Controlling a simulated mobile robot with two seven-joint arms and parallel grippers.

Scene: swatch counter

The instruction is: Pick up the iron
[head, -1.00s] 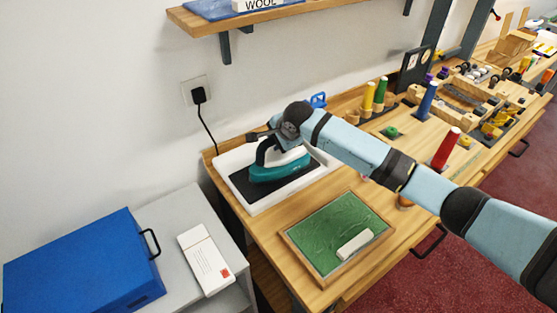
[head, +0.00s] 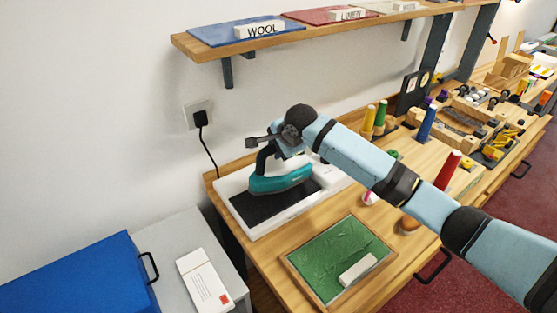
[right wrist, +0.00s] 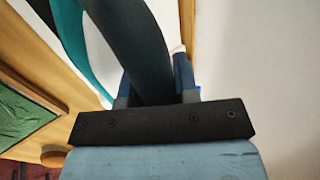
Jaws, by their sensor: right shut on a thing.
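The iron (head: 283,182), teal with a dark handle, is over the white tray (head: 262,231) with its dark pad (head: 262,209). It appears slightly raised above the pad, roughly level; the exact gap is hard to tell. My right gripper (head: 270,149) is shut on its handle, reaching in from the right. In the right wrist view the dark handle (right wrist: 140,45) passes between the fingers, and part of the teal body (right wrist: 72,40) shows at left. My left gripper is not in view.
A green board (head: 325,253) with a pale block lies in front of the tray. A shelf (head: 240,45) with labelled swatches hangs above. Colored spools (head: 427,122) stand at right. A blue box (head: 80,275) and white envelope (head: 204,280) are at lower left. A black cord (head: 207,150) hangs from the outlet.

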